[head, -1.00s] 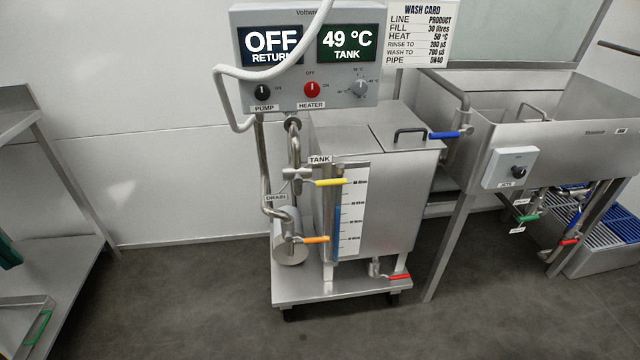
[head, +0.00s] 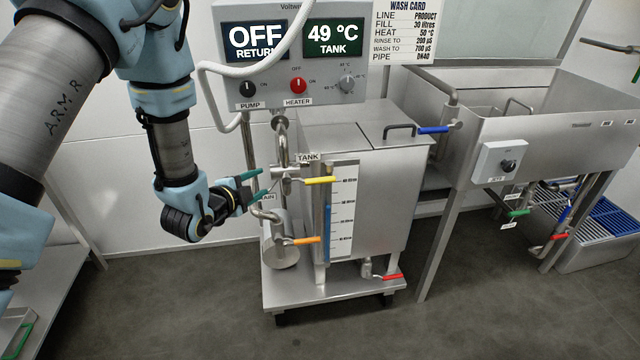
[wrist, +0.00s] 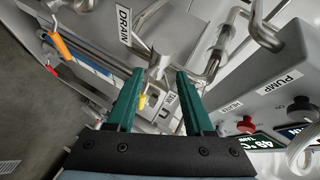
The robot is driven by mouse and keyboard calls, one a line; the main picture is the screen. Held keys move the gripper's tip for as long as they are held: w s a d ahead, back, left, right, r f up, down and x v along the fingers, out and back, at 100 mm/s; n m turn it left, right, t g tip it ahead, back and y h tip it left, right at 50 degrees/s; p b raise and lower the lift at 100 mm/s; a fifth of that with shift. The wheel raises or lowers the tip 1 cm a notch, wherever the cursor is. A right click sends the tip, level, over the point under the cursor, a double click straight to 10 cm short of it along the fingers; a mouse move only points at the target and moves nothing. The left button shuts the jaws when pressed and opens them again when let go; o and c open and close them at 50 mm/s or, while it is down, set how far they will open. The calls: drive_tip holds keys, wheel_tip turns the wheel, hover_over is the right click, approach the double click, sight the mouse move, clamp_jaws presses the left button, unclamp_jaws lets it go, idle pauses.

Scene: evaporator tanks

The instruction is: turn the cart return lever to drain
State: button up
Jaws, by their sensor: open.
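The yellow lever (head: 322,181) on the cart's return valve (head: 285,172) points right, just below the TANK label (head: 308,157). The DRAIN label (head: 268,197) is lower left of the valve and partly hidden by my gripper. My gripper (head: 259,183) is open and empty, just left of the valve, its green fingers pointing toward it. In the wrist view the fingers (wrist: 161,68) spread on either side of the valve pipework, and a bit of the yellow lever (wrist: 143,103) shows between them. The DRAIN label (wrist: 124,25) is clear there. I cannot tell whether a finger touches the valve.
The control box (head: 292,55) with pump and heater knobs hangs above, with a white hose (head: 240,70) looping down its left. An orange lever (head: 305,241) is below, a red one (head: 392,277) near the cart base. A sink (head: 540,110) stands right.

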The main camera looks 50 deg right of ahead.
sight(320, 182)
drive_tip(key=s+d+f+m+g+h, duration=0.25)
drive_tip(key=s+d+m, duration=0.2)
drive_tip(key=s, duration=0.45)
drive_tip(key=shift+g, duration=0.25)
drive_tip(key=d, duration=0.3)
drive_tip(key=d+p, duration=0.1)
drive_tip(key=d, duration=0.3)
drive_tip(key=d+p, duration=0.1)
drive_tip(key=d, duration=0.2)
drive_tip(key=shift+w+d+f, duration=0.15)
drive_tip(key=shift+w+f, duration=0.2)
drive_tip(key=shift+c, duration=0.2)
clamp_jaws()
